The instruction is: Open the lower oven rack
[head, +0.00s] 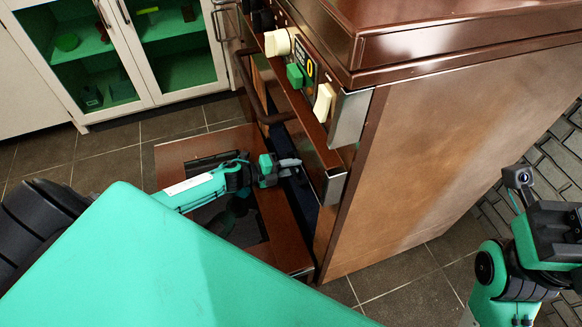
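The brown oven (420,165) stands at the centre right, with its front facing left. Its door (180,150) is folded down flat, showing a dark window. My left arm reaches across the door, and my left gripper (289,164) is at the dark oven opening (302,192). The fingers are small and I cannot tell whether they are open or touch anything. I cannot make out the lower rack; the oven front and my arm hide much of the inside. My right gripper (522,182) is at the right edge, away from the oven, its finger state unclear.
Knobs (277,43) and a control panel (310,68) are on the oven front, with a bar handle (258,90) below. A white cabinet (140,60) with glass doors stands at the upper left. Tiled floor (400,280) is clear beside the oven.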

